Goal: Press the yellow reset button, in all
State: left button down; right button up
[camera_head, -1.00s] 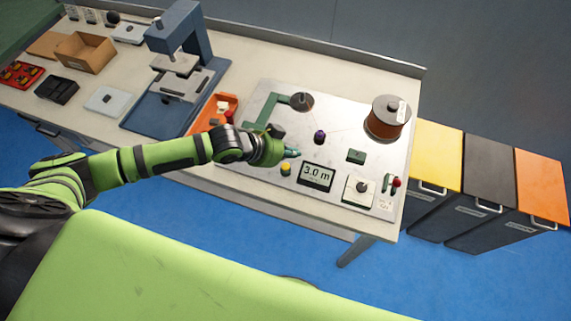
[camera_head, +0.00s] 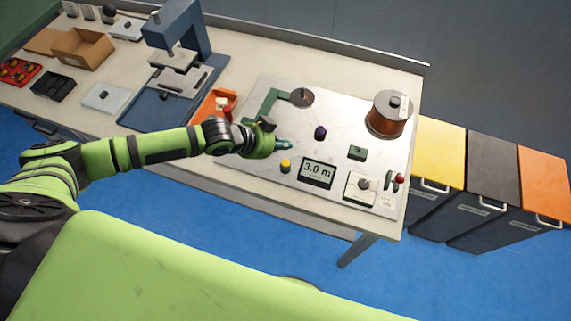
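The yellow reset button (camera_head: 285,164) stands on the front left part of the coil winder's light metal plate (camera_head: 330,130). It is left of a display (camera_head: 317,173) that reads 3.0 m. My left gripper (camera_head: 284,145) is above the plate, just behind the button in the picture. Its teal tip points right and appears apart from the button. The fingers are small here, and I cannot tell whether they are open or shut. My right gripper is not in view.
A copper wire spool (camera_head: 388,115), a purple knob (camera_head: 320,132) and a dark green block (camera_head: 357,153) stand on the plate. A rotary switch (camera_head: 362,186) is right of the display. An orange tray (camera_head: 213,105) and a blue press (camera_head: 177,60) are to the left.

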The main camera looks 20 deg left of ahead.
pick_arm(q)
jog(key=b, duration=0.4)
send_over(283, 164)
notch_tip(283, 164, down, 5)
jog(key=shift+r, duration=0.2)
jog(key=shift+f, duration=0.85)
jog(key=shift+f+b, duration=0.45)
jog(key=shift+f+b, duration=0.3)
jog(key=shift+f, duration=0.2)
dwell(0.7)
jog(key=shift+r, duration=0.1)
jog(key=shift+r+p, duration=0.85)
jog(key=shift+p, duration=0.1)
